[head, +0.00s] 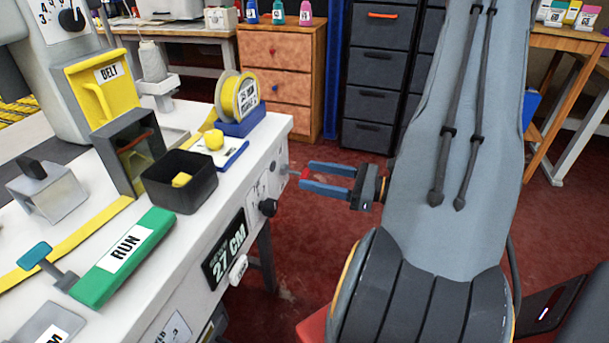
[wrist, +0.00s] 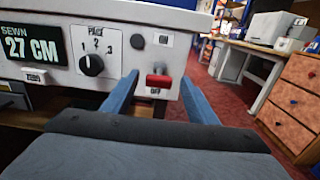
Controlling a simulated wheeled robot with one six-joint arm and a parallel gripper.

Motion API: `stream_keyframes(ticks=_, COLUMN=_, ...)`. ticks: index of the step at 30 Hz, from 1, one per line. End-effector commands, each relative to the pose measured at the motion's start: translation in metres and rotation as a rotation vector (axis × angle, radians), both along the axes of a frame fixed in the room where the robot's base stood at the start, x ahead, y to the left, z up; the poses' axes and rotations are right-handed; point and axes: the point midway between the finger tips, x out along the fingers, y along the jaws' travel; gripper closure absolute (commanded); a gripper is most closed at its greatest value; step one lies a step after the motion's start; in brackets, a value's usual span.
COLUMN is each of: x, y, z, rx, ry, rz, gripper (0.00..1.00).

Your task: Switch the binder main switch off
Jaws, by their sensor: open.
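The binder main switch (wrist: 158,81) is a red-tipped lever on the white front panel, with an ON label (wrist: 163,40) above and an OFF label (wrist: 156,91) below. Its red handle appears low, just over the OFF label; I cannot judge its exact tilt. In the head view its red tip (head: 304,173) shows at the ends of my gripper's fingers. My gripper (wrist: 160,78) is open, with one blue finger on each side of the lever. I see no clear contact. In the head view my gripper (head: 301,174) points left at the panel.
Left of the switch are the PACE dial (wrist: 91,65) and the 27 CM display (wrist: 32,45). The green RUN block (head: 125,257), black bin (head: 180,187) and yellow tape reel (head: 239,96) stand on the white bench. Red floor is free below my gripper.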

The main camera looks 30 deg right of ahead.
Motion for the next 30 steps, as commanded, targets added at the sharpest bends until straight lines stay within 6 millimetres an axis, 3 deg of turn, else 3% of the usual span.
stream_keyframes(ticks=6, x=0.020, y=0.017, z=0.000, rx=0.000, ry=0.000, rz=0.003, gripper=0.47)
stream_keyframes(ticks=17, x=0.025, y=0.020, z=0.000, rx=-0.001, ry=0.001, rz=0.001, gripper=0.47)
stream_keyframes(ticks=19, x=0.025, y=0.020, z=0.000, rx=-0.001, ry=0.001, rz=0.001, gripper=0.54)
stream_keyframes(ticks=25, x=0.025, y=0.020, z=0.000, rx=-0.001, ry=0.001, rz=0.002, gripper=0.87)
stream_keyframes(ticks=30, x=0.025, y=0.020, z=-0.003, rx=0.014, ry=-0.017, rz=0.002, gripper=0.88)
